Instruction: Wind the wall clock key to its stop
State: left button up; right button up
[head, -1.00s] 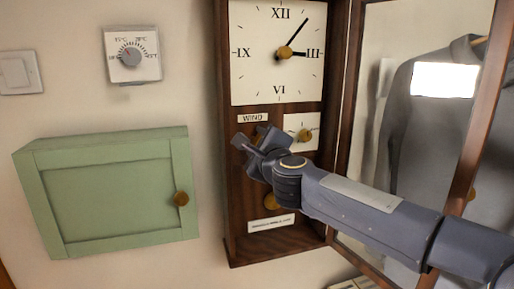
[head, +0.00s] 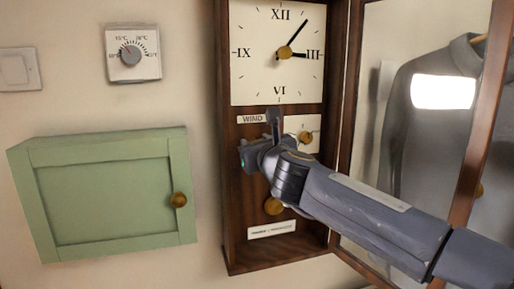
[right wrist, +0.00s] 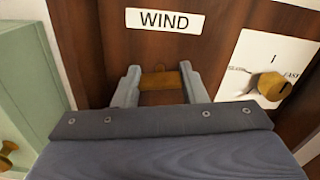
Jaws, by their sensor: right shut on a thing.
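The wall clock (head: 238,200) hangs with its white dial at the top and a WIND label (head: 252,119) below. The label also shows in the right wrist view (right wrist: 165,20). Under it, the brass winding key (right wrist: 160,81) lies between the two fingers of my right gripper (right wrist: 160,74), which is shut on it. In the head view my right gripper (head: 259,138) is at the clock's front and hides the key. My left gripper is not in view.
The clock's glazed door (head: 472,170) stands open to the right, beside my right arm. A small brass slow-fast knob (head: 305,137) is just right of the gripper. A brass pendulum bob (head: 273,206) is below. A green cabinet (head: 105,200) and thermostat (head: 133,53) are left.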

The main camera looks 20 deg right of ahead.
jog(key=shift+f+m, duration=0.15)
jog(key=shift+m, duration=0.45)
jog(key=o, duration=1)
jog(key=s+b, duration=0.1)
jog(key=s, duration=0.6)
jog(key=shift+s+d, duration=0.15)
jog(key=shift+s, duration=0.25)
